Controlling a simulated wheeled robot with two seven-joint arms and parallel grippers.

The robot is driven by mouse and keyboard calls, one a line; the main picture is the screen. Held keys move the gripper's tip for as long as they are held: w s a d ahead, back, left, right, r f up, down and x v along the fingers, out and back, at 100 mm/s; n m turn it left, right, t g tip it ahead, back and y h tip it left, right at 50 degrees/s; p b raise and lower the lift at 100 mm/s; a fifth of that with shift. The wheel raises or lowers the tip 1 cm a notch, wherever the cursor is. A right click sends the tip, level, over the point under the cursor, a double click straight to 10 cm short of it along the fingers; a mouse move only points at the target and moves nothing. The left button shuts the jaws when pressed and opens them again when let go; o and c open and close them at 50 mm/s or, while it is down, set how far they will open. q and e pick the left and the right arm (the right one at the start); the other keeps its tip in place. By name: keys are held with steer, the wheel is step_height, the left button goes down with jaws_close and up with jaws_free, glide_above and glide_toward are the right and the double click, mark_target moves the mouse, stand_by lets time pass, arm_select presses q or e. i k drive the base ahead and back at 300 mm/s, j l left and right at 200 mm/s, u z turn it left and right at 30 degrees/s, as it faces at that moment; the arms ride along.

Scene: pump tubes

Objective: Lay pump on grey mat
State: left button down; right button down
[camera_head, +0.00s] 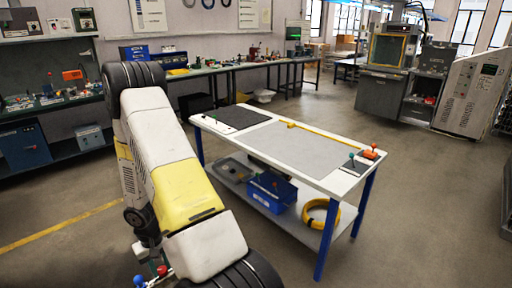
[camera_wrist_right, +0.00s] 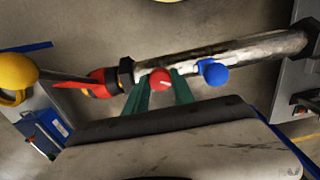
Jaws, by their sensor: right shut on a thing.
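The pump (camera_wrist_right: 220,59) is a long metallic tube with a red end piece, a red knob and a blue knob. A yellow rounded part (camera_wrist_right: 18,72) lies in line with its red end; I cannot tell if they are joined. My right gripper (camera_wrist_right: 160,90) has green fingers shut on the pump near the red knob. In the head view, small blue and red parts (camera_head: 140,281) show at the bottom edge, mostly hidden by my arm. The light grey mat (camera_head: 285,150) lies bare on the white table, well apart from the pump. My left gripper is out of view.
The white table (camera_head: 352,158) has blue legs. It also bears a dark mat (camera_head: 238,116), a yellow strip (camera_head: 320,130) and small red and green parts (camera_head: 370,153) at its right end. A blue bin (camera_head: 271,188) and yellow coil (camera_head: 321,215) sit on its lower shelf.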

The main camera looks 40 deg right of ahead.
mark_target(287, 147)
steer(key=l+z, duration=0.15)
steer(key=z, duration=0.35)
steer(key=l+z, duration=0.1)
steer(key=z, duration=0.35)
steer(key=l+z, duration=0.1)
steer(key=z, duration=0.4)
steer(key=i+j, duration=0.05)
